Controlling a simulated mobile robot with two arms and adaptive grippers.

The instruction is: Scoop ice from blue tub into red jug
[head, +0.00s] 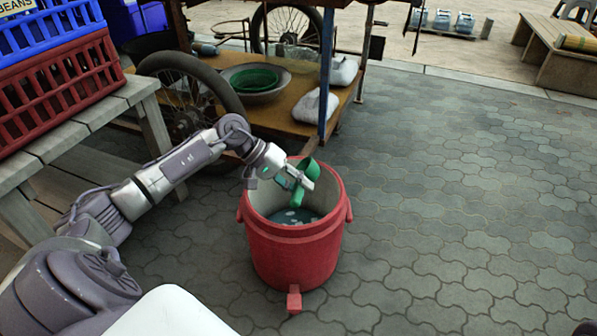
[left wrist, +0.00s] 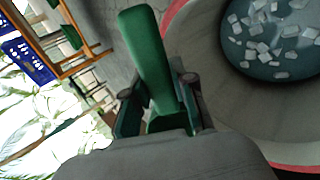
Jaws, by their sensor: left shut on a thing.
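The red jug (head: 292,252) stands on the paving in the middle of the head view, open at the top, with a spout low on its front. Pale ice pieces (left wrist: 265,45) float in dark liquid inside it. My left gripper (head: 300,184) is shut on a green scoop (head: 306,170) at the jug's mouth. The green scoop (left wrist: 152,62) is upright in the picture of the left wrist view, beside the jug's inner wall (left wrist: 195,70). Whether the scoop holds ice cannot be seen. I cannot identify the blue tub with certainty. My right gripper is not in view.
A blue crate (head: 45,28) sits on a red crate (head: 58,92) on a grey wooden bench (head: 50,150) at left. A cart (head: 215,65) with a wheel (head: 180,100), basin (head: 258,88) and white sacks (head: 318,107) stands behind the jug. Paving at right is clear.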

